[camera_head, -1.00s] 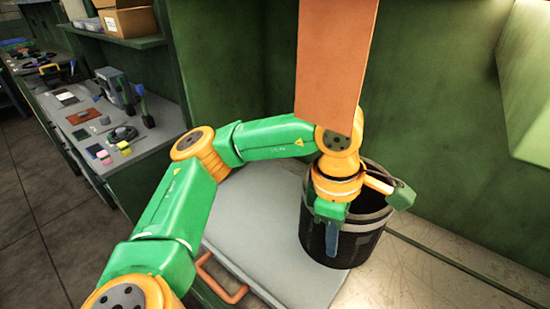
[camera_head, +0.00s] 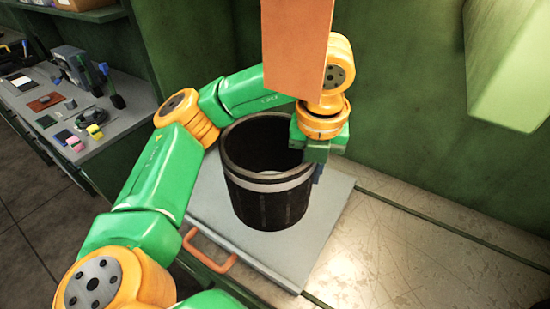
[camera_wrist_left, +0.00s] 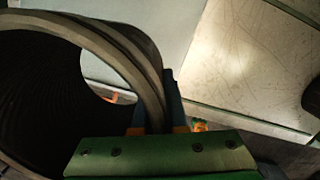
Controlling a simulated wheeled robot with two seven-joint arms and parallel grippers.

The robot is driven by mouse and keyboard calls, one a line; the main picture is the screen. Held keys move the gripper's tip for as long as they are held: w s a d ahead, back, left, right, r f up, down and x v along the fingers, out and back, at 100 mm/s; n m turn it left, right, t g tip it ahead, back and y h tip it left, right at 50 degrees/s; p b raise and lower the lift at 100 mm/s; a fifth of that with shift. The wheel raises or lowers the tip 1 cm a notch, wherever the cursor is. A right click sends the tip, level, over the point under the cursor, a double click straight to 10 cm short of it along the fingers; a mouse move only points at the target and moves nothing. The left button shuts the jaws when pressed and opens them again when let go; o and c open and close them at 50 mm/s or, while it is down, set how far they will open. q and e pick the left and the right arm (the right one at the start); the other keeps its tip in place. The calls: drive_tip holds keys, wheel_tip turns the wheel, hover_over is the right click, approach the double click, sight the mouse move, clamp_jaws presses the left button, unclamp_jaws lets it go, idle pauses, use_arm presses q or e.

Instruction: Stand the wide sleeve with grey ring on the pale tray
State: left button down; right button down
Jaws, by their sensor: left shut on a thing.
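The wide sleeve (camera_head: 262,200) is a black open tube with a grey ring around it. It is upright over the pale tray (camera_head: 305,245), a flat grey slab with an orange handle at its front. I cannot tell whether its bottom edge touches the tray. My left gripper (camera_head: 317,168) is shut on the sleeve's wall at its right side. In the left wrist view the sleeve's rim (camera_wrist_left: 125,55) runs between the fingers (camera_wrist_left: 157,112), with the tray (camera_wrist_left: 185,25) behind. My right gripper is not in view.
A scratched metal worktop (camera_head: 400,250) lies bare to the right of the tray. A green wall (camera_head: 410,120) stands behind. At the left, a side bench (camera_head: 125,125) holds several small items, apart from the tray.

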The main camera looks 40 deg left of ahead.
sight(285, 165)
use_arm(q)
drive_tip(key=a, duration=0.1)
drive_tip(key=w+a+f, duration=0.2)
drive_tip(key=a, duration=0.1)
drive_tip(key=a+f, duration=0.1)
drive_tip(key=w+a+f, duration=0.1)
drive_tip(key=a+f, duration=0.1)
drive_tip(key=w+a+f+b, duration=0.1)
drive_tip(key=f, duration=0.1)
drive_tip(key=shift+a, duration=0.15)
drive_tip(key=shift+w+a+f, duration=0.15)
drive_tip(key=shift+a+f, duration=0.05)
drive_tip(key=shift+f, duration=0.05)
drive_tip(key=f+p, duration=0.2)
drive_tip(key=f, duration=0.1)
drive_tip(key=shift+w+a+f, duration=0.1)
drive_tip(key=shift+a+f, duration=0.15)
drive_tip(key=shift+a, duration=0.1)
drive_tip(key=shift+d+f+b, duration=0.1)
drive_tip(key=shift+f+b, duration=0.25)
drive_tip(key=c, duration=1)
unclamp_jaws()
drive_tip(key=shift+r, duration=0.1)
drive_tip(key=shift+o, duration=0.2)
